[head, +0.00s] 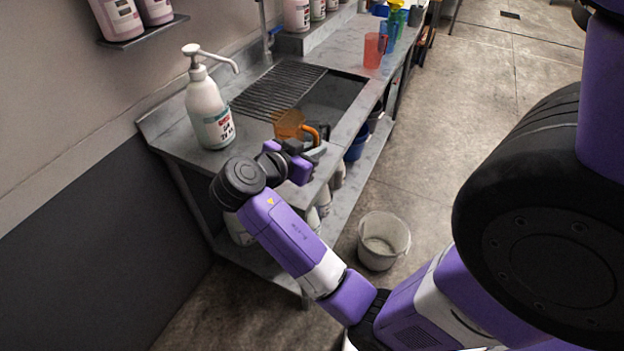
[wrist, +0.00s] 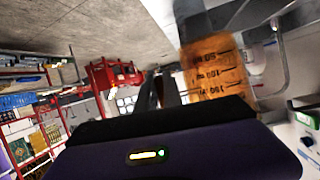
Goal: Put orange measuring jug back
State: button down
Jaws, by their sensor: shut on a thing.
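The orange measuring jug (head: 289,124) is at the front edge of the steel counter, by the sink, in the head view. My gripper (head: 308,147) is shut on it at its handle side. In the wrist view the jug's clear orange wall with dark scale marks (wrist: 216,70) fills the upper right, beside my gripper's fingers (wrist: 160,90). My gripper hides part of the jug in the head view, and I cannot tell whether its base touches the counter.
A white pump bottle (head: 209,112) stands left of the jug. A sink with a black drain rack (head: 278,88) lies behind it. A red jug (head: 374,50) and several coloured jugs stand farther along the counter. A white bucket (head: 383,240) sits on the floor.

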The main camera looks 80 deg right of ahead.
aim_at(314, 192)
notch_tip(314, 192, down, 11)
jog(key=shift+f+p, duration=0.1)
jog(key=shift+p, duration=0.45)
jog(key=shift+f, duration=0.15)
jog(key=c, duration=1.5)
grip_release()
jog(key=shift+r, duration=0.2)
